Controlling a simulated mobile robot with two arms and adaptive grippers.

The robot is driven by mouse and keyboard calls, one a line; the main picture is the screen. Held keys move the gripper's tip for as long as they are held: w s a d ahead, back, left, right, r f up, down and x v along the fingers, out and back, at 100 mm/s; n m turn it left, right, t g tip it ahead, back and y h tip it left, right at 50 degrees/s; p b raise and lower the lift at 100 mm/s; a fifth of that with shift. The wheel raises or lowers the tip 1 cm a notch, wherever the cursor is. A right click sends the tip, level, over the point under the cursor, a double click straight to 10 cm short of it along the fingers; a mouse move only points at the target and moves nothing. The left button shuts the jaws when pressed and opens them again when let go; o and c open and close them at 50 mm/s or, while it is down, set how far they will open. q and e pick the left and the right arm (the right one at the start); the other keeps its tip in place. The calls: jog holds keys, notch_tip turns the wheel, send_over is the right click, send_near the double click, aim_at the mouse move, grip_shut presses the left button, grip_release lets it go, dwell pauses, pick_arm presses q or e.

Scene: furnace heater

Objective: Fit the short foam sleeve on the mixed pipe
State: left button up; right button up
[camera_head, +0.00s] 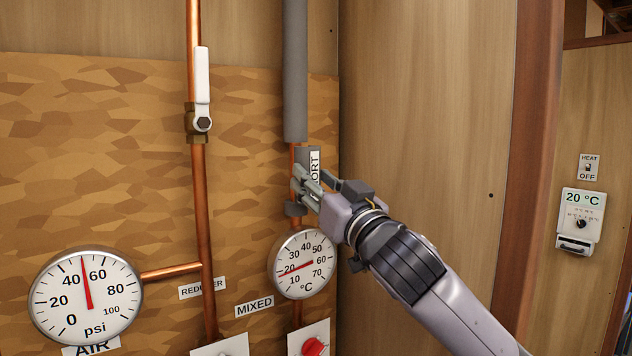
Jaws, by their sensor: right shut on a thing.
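My right gripper (306,186) is shut on the short grey foam sleeve (301,157), whose white label (315,165) is partly hidden and ends in "ORT". The sleeve is roughly upright at the mixed pipe (296,223), below the long grey sleeve (295,70) on the same line. A strip of copper shows along the short sleeve's left side. The fingers hide its middle, so I cannot tell whether it is around the pipe or just in front of it. My left gripper is not in view.
A °C dial (303,264) sits just below, above the "MIXED" label's (254,307) level. A copper pipe with a white-handled valve (202,75) runs to the left, with a psi gauge (86,298). A wooden side wall (420,100) stands close on the right.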

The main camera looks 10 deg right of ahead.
jog(key=shift+w+a, duration=0.25)
jog(key=shift+w, duration=0.3)
jog(key=shift+w+a, duration=0.2)
jog(key=shift+w, duration=0.3)
dwell(0.4)
jog(key=shift+w+a+p, duration=0.1)
jog(key=shift+w+p, duration=0.2)
jog(key=shift+w+a, duration=0.2)
jog(key=shift+w, duration=0.25)
jog(key=o, duration=1.4)
jog(key=shift+c, duration=0.2)
jog(key=shift+s, duration=0.1)
jog(key=v, duration=1.2)
